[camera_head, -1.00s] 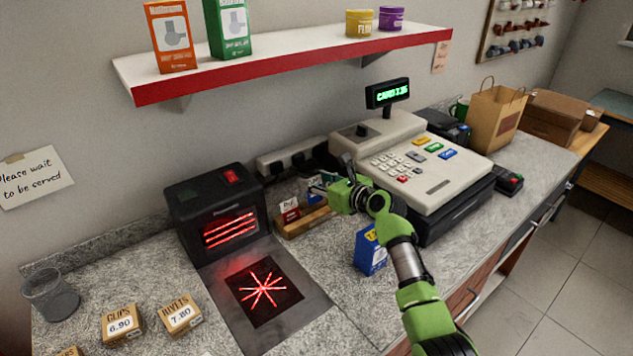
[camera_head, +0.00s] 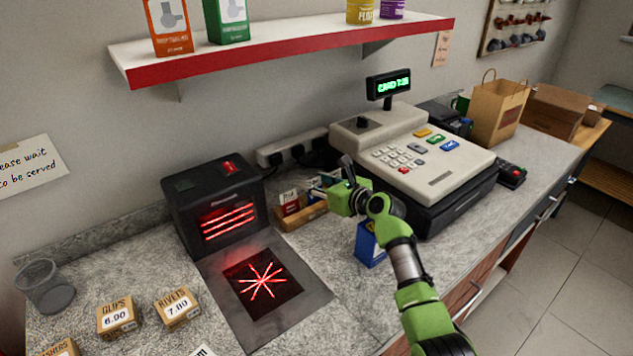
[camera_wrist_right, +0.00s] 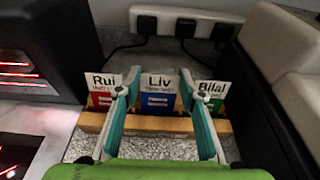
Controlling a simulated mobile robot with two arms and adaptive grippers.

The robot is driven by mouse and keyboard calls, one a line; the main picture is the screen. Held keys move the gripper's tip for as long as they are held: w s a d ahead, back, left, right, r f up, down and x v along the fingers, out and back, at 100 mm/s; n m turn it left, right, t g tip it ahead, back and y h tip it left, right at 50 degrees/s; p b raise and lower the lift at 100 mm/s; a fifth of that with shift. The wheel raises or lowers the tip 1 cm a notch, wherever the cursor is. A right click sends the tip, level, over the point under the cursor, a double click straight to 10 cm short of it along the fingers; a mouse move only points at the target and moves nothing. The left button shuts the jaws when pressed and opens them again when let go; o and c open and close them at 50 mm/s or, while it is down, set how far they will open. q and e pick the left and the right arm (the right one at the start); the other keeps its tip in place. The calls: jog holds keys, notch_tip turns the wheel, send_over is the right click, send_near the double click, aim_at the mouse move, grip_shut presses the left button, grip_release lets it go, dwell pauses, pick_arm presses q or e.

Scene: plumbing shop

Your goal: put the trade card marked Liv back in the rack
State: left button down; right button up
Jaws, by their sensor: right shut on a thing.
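The trade card marked Liv (camera_wrist_right: 158,92), white on top with blue below, is between the fingertips of my right gripper (camera_wrist_right: 159,84). It stands upright between the Rui card (camera_wrist_right: 103,88) and the Bilal card (camera_wrist_right: 211,92). Its lower edge meets the wooden front of the rack (camera_wrist_right: 150,124); I cannot tell whether it is seated in the slot. In the head view my right gripper (camera_head: 326,186) is at the right end of the rack (camera_head: 300,219) and hides much of it. My left gripper is out of view.
The cash register (camera_head: 420,160) is close on the right. A blue box (camera_head: 369,245) stands under my right forearm. Sockets with plugs (camera_head: 292,148) are behind.

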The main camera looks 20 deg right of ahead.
jog(key=o, duration=0.8)
jog(key=shift+c, duration=0.2)
notch_tip(320, 180, up, 10)
jog(key=shift+s+f, duration=0.1)
jog(key=shift+f, duration=0.05)
dwell(0.3)
